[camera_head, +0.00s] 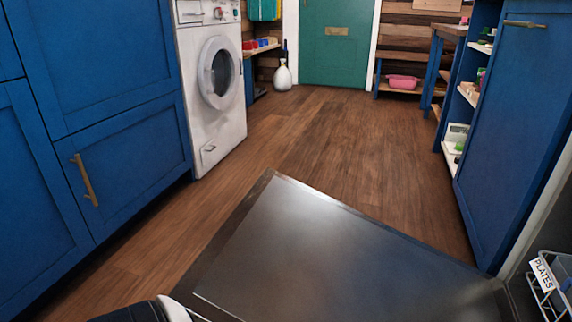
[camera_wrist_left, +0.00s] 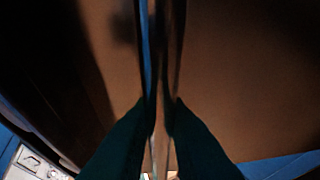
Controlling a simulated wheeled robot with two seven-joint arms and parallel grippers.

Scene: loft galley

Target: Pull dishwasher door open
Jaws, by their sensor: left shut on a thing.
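The dishwasher door (camera_head: 320,260) is swung down, with its dark metallic inner face turned up and looking close to level. A wire dish rack (camera_head: 555,285) with a "PLATES" label shows at the right, beside the door. In the left wrist view, my left gripper (camera_wrist_left: 163,108) is shut on the thin edge of the door (camera_wrist_left: 165,45), with one dark finger on each side. In the head view only a piece of my left arm shows at the bottom left, and its fingers are hidden. My right gripper is not in view.
Blue cabinets (camera_head: 110,70) with a brass handle (camera_head: 85,180) line the left, beside a white washing machine (camera_head: 212,85). A tall blue panel (camera_head: 515,130) and shelves stand at the right. The wooden floor (camera_head: 335,140) is clear up to the green door (camera_head: 335,60).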

